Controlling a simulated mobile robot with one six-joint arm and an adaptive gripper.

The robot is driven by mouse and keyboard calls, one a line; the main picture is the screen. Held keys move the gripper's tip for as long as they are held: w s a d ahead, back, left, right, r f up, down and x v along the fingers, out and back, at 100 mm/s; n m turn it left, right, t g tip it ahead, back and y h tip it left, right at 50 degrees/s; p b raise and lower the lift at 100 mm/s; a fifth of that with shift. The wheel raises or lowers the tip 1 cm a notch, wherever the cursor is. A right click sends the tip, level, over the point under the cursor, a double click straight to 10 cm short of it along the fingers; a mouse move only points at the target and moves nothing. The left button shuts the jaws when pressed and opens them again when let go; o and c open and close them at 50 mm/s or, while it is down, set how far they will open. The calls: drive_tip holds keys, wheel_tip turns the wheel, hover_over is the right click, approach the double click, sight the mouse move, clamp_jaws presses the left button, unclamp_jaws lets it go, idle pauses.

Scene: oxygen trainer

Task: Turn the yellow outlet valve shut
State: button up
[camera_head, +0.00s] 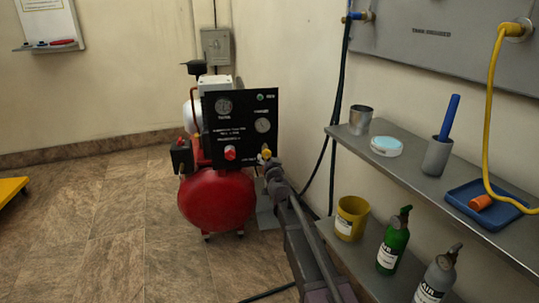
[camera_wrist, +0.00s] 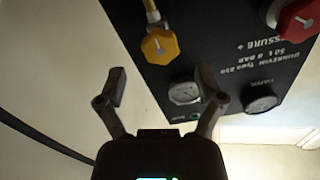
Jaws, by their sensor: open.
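The yellow outlet valve (camera_wrist: 160,46) is on the black panel (camera_wrist: 225,50) of the compressor, near the panel's edge, with a fitting and hose running up from it in the wrist view. In the head view the yellow valve (camera_head: 266,153) shows small at the panel's lower right corner. My gripper (camera_wrist: 160,86) is open and empty, its two fingers spread, with the valve ahead of the gap and not touching them. In the head view my gripper (camera_head: 268,168) is just beside the valve, partly hiding the area below it.
A red knob (camera_wrist: 298,20) sits on the same panel, with gauges (camera_wrist: 184,92) near my right finger. The red tank (camera_head: 217,198) stands on the tiled floor. Shelves (camera_head: 400,165) with bottles and cups line the right wall; a dark hose (camera_head: 335,130) hangs near it.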

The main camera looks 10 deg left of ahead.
sight(268, 154)
drive_tip(key=shift+x, duration=2.2)
drive_tip(key=c, duration=1.1)
drive_tip(key=shift+s+d, duration=0.1)
drive_tip(key=shift+d, duration=0.2)
drive_tip(key=shift+c, duration=0.2)
drive_tip(key=shift+a, duration=0.2)
